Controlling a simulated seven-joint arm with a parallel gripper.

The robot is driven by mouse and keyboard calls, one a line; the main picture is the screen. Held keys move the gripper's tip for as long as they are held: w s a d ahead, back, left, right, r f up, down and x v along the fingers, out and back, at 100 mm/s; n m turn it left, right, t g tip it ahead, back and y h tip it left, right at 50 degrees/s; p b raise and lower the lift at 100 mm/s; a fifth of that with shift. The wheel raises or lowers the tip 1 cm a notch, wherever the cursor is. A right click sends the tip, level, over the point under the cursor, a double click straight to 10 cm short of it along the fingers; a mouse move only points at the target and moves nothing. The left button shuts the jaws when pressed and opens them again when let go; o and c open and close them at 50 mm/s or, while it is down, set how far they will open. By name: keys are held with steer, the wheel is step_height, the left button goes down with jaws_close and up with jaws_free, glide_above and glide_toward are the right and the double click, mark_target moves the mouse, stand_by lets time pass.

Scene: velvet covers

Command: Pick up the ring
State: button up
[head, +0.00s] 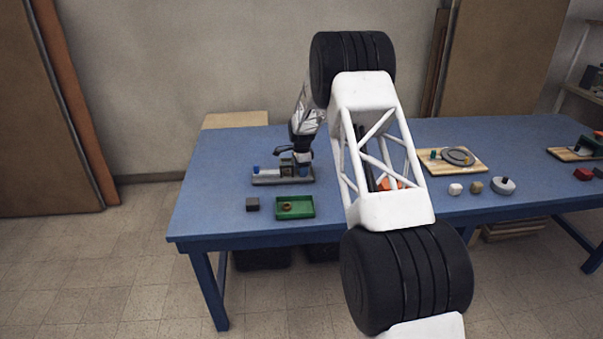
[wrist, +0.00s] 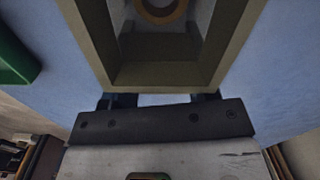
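A small brown ring (head: 287,206) appears to lie in the green tray (head: 306,206) near the table's front left. In the wrist view, a tan-brown ring (wrist: 160,10) shows inside an open olive box (wrist: 117,74), cut off by the top edge; I cannot tell if it is the same ring. My gripper (head: 302,156) is over the back of the grey rack (head: 268,179), behind the green tray. In the wrist view its finger bases are apart, but the box hides the fingertips, so its grip is unclear.
A blue piece (head: 256,169) stands on the rack's left. A dark grey block (head: 252,204) is left of the tray. A wooden board (head: 468,168) with a round grey piece is to the right, behind several small knobs. My arm covers the table's middle.

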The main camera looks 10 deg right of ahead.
steer(key=c, duration=0.7)
steer(key=shift+r, duration=0.1)
steer(key=shift+r, duration=0.7)
step_height(320, 180, up, 2)
steer(key=shift+r, duration=0.15)
steer(key=s, duration=1)
steer(key=s+r, duration=0.1)
steer(key=s, duration=0.5)
steer(key=shift+d, duration=0.4)
